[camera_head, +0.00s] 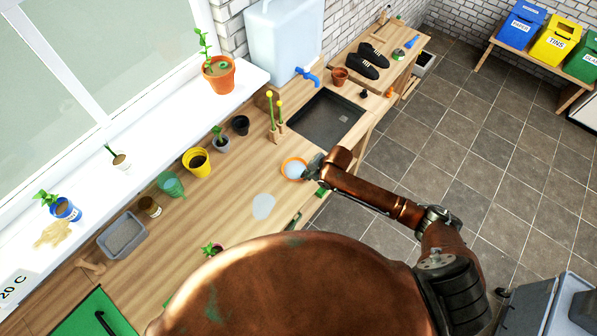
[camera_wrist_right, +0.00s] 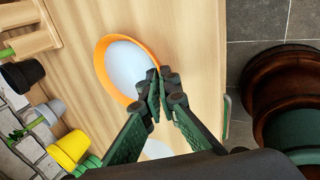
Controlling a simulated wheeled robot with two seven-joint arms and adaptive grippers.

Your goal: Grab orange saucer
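The orange saucer (camera_head: 284,165) is a shallow round dish with a whitish-blue inside. It is over the wooden worktop (camera_head: 228,165), just in front of the dark sink. In the right wrist view its orange rim (camera_wrist_right: 100,52) shows clearly. My right gripper (camera_head: 314,166) is at the saucer's right edge. In the wrist view the dark green fingers (camera_wrist_right: 158,88) come together at the rim, with the near edge of the saucer between or right at the tips. I cannot tell whether the saucer is lifted off the worktop. My left gripper is not in view.
A pale puddle (camera_head: 263,206) lies near the saucer. The sink (camera_head: 325,117), a wooden holder with yellow-tipped stalks (camera_head: 272,128) and a yellow pot (camera_head: 197,163) stand nearby. A water tank with a blue tap (camera_head: 308,76) is behind. Tiled floor is open to the right.

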